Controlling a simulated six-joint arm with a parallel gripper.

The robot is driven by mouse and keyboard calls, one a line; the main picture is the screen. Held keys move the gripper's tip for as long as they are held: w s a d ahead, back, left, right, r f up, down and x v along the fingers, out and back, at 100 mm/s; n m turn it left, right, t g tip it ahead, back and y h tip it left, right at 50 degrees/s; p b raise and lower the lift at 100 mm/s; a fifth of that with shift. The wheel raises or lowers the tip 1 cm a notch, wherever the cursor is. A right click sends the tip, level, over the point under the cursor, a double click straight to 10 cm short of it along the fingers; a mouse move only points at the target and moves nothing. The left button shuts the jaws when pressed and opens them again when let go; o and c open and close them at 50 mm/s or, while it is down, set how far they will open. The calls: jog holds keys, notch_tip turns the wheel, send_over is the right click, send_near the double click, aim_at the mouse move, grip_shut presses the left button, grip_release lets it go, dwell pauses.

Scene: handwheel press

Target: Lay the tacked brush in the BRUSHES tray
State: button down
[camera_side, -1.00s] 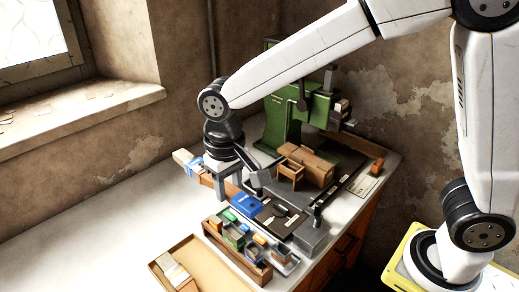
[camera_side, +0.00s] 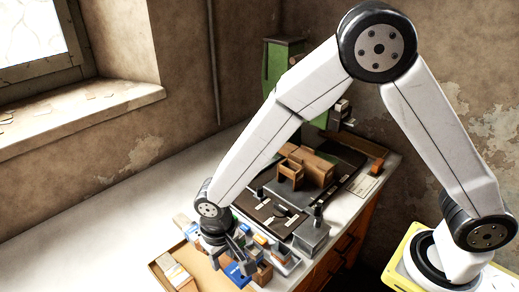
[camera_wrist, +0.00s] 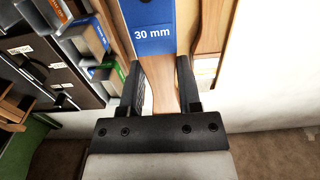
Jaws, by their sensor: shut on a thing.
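My gripper (camera_wrist: 158,85) is shut on the brush's wooden handle (camera_wrist: 158,72). In the wrist view a wide blue part (camera_wrist: 152,30) marked "30 mm" extends from the handle to the top edge. In the side view this blue part (camera_side: 238,272) hangs at the near side of my gripper (camera_side: 230,256). A pale and blue end (camera_side: 184,224) shows behind the wrist. The low wooden tray (camera_side: 207,268) lies just left and below; I cannot read a label on it. The brush overlaps its right edge in view; its height above it is unclear.
A rack of small bins (camera_wrist: 82,38) with blue and green tags stands close beside the brush. Pale pieces (camera_side: 173,270) lie in the tray's left part. A grey block (camera_side: 312,237) and the green press (camera_side: 280,62) stand farther right and back. The white bench at left is clear.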

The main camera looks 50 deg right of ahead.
send_over(227, 289)
jog(key=shift+f, duration=2.4)
jog(key=shift+f, duration=2.85)
jog(key=shift+c, duration=1.1)
grip_release()
jog(key=shift+r, duration=0.15)
jog(key=shift+r, duration=3.75)
